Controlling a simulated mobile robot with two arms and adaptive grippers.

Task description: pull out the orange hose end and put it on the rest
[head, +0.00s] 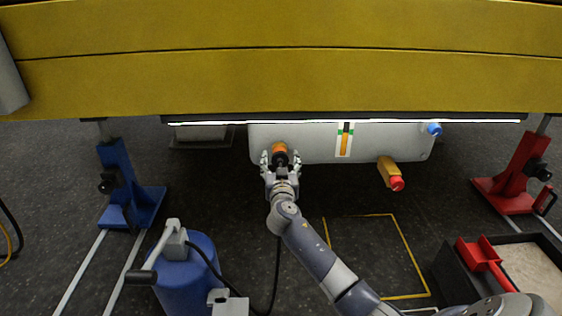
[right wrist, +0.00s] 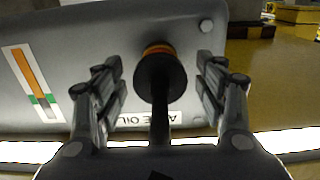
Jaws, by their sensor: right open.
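The orange hose end (head: 279,148) sits in the front of the light grey tank (head: 310,146), left of its middle. In the right wrist view its orange ring (right wrist: 158,49) meets the tank, with a black round collar and black hose toward me. My right gripper (head: 280,157) is open, its fingers on either side of the black collar with visible gaps, not closed on it. It also shows in the right wrist view (right wrist: 163,88). My left gripper is not in view. A red bracket (head: 480,253) stands on a black tray at the right; I cannot tell if it is the rest.
A yellow beam (head: 290,82) spans above the tank. A blue cap (head: 434,129) and a yellow-red fitting (head: 391,174) are on the tank's right. Blue (head: 116,172) and red (head: 521,173) stands flank it. A blue canister (head: 187,272) stands front left. The yellow-marked floor is clear.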

